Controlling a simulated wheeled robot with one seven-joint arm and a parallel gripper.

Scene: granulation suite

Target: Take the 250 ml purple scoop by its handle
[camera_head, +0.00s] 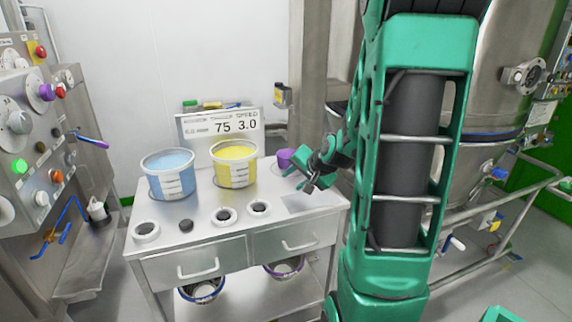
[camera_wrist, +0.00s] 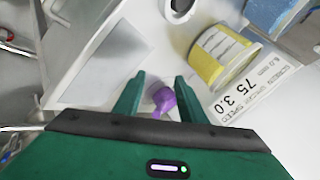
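The purple scoop (camera_head: 284,158) is at the back right of the steel cart's top, beside the yellow tub. In the wrist view the scoop (camera_wrist: 163,99) shows between my two fingers, with a narrow part, likely its handle, running down towards the palm. My gripper (camera_wrist: 160,77) is open, and no grip on the scoop shows. In the head view my gripper (camera_head: 304,181) is over the right part of the cart top, just right of and nearer than the scoop. I cannot tell the scoop's volume mark or the exact height gap.
The yellow tub (camera_head: 235,167) and blue tub (camera_head: 170,178) stand left of the scoop. A sign (camera_head: 218,124) reading 75 and 3.0 stands behind them. Several small round containers line the cart's (camera_head: 210,256) front. A steel vessel (camera_head: 495,85) stands right. A grey plate (camera_wrist: 105,62) lies near my gripper.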

